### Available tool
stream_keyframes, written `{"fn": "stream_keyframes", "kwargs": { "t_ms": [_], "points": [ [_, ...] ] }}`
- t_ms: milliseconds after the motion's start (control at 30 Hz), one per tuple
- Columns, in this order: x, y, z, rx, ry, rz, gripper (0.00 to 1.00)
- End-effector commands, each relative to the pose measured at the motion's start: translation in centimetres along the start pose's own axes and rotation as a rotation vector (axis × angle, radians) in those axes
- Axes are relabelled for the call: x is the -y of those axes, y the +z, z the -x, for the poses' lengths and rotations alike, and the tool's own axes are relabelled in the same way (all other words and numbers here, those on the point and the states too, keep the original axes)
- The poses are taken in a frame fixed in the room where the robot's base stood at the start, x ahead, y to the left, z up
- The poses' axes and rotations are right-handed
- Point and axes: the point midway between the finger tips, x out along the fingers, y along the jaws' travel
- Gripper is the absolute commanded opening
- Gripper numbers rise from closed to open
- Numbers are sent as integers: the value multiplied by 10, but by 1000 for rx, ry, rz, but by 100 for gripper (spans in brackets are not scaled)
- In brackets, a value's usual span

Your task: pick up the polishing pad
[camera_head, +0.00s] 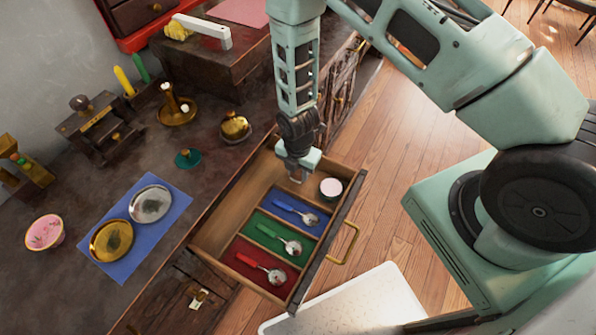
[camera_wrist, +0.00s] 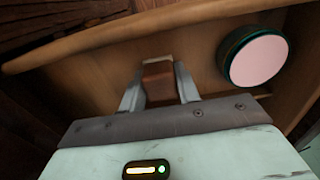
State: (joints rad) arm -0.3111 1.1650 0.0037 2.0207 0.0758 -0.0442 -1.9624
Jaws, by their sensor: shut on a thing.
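The polishing pad, a small brown block with a paler far edge (camera_wrist: 158,82), is between my two fingers in the wrist view. My gripper (camera_head: 297,176) is shut on it, with a finger on each side. In the head view my gripper points down into the back right part of the open wooden drawer (camera_head: 208,238), and the pad is mostly hidden there. I cannot tell whether the pad touches the drawer floor.
A round tin with a pink top (camera_head: 331,187) stands just right of my gripper, also in the wrist view (camera_wrist: 256,60). Spoons lie in blue (camera_head: 283,205), green (camera_head: 263,232) and red (camera_head: 247,262) compartments. The drawer walls are close around.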

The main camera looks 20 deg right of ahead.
Motion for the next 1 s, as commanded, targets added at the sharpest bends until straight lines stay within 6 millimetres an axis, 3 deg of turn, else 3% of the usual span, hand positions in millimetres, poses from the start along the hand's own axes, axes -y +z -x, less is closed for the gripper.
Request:
{"fn": "stream_keyframes", "kwargs": {
  "t_ms": [167,600,1000],
  "points": [
    [-1,0,13,1,3,1,10],
    [-1,0,88,1,3,0,10],
    [0,0,100,0,0,0,10]
  ]
}}
